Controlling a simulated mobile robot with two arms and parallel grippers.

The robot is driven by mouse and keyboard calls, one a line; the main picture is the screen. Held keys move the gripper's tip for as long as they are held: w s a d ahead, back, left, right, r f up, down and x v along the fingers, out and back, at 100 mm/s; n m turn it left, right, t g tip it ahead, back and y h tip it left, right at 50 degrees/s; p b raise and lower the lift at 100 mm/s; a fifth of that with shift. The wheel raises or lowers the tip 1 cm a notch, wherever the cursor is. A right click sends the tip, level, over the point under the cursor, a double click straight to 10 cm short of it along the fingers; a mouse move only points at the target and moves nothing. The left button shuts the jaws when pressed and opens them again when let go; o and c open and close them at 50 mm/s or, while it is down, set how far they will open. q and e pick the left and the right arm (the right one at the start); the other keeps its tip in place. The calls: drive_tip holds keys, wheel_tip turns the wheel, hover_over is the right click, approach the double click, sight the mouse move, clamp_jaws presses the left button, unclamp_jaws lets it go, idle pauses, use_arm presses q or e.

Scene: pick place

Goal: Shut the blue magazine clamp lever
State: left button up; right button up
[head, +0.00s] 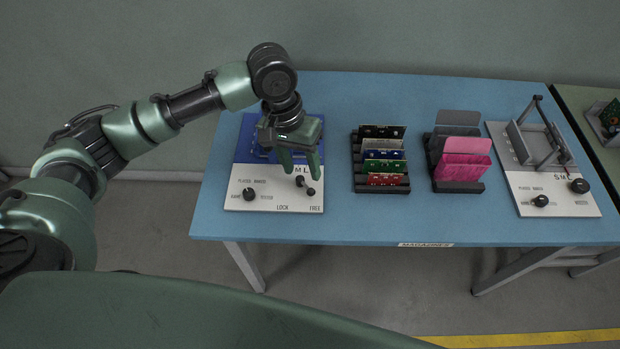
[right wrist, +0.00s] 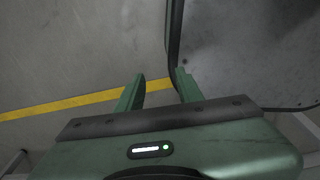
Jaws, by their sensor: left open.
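The blue magazine clamp (head: 244,150) is a blue and white panel at the left of the blue table. Its white front carries a black knob (head: 249,194) at the left and a small dark lever (head: 306,186) at the right, near printed text reading LOCK. My left gripper (head: 301,167) is above the panel, fingers pointing down, open, just behind the lever. I cannot tell whether a finger touches it. The gripper hides much of the blue part. My right gripper (right wrist: 159,88) shows in the right wrist view, fingers apart and empty over the floor.
Right of the panel stand a black rack (head: 382,188) with several coloured boards and a black holder (head: 458,186) with pink and grey plates. A grey and white fixture (head: 550,205) with a raised metal frame and black knobs is at the right. The table's front strip is clear.

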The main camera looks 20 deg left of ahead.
sight(308, 190)
use_arm(q)
drive_tip(key=f, duration=0.2)
drive_tip(key=d+f, duration=0.1)
drive_tip(key=f, duration=0.4)
drive_tip(key=shift+s+d+f, duration=0.15)
drive_tip(key=shift+d+f, duration=0.05)
drive_tip(key=shift+d, duration=0.05)
